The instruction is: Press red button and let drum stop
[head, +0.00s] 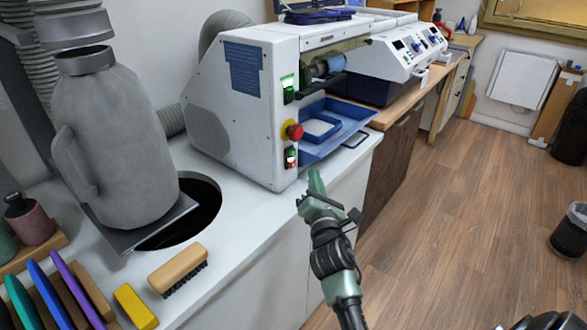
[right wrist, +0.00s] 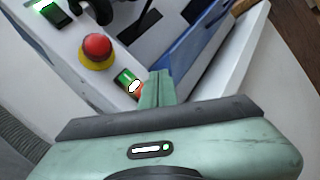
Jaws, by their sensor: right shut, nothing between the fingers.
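The red button (head: 294,132) is a round mushroom knob on the front corner of the white machine (head: 225,115). In the right wrist view the red button (right wrist: 97,47) sits on a yellow collar, up and left of my fingertips. My right gripper (head: 315,180) is shut and empty, just in front of the machine's corner and below the button, apart from it. Its closed fingers (right wrist: 158,87) show next to a lit green and red switch (right wrist: 129,82). The drum (head: 336,64) seems to be the pale blue roller in the machine's opening, partly hidden. My left gripper is not in view.
Another lit green switch (head: 289,88) is above the button. A blue tray (head: 335,125) juts out at the machine's front. A grey jug-like vessel (head: 115,140), a brush (head: 178,270) and a yellow block (head: 135,306) stand on the counter at left.

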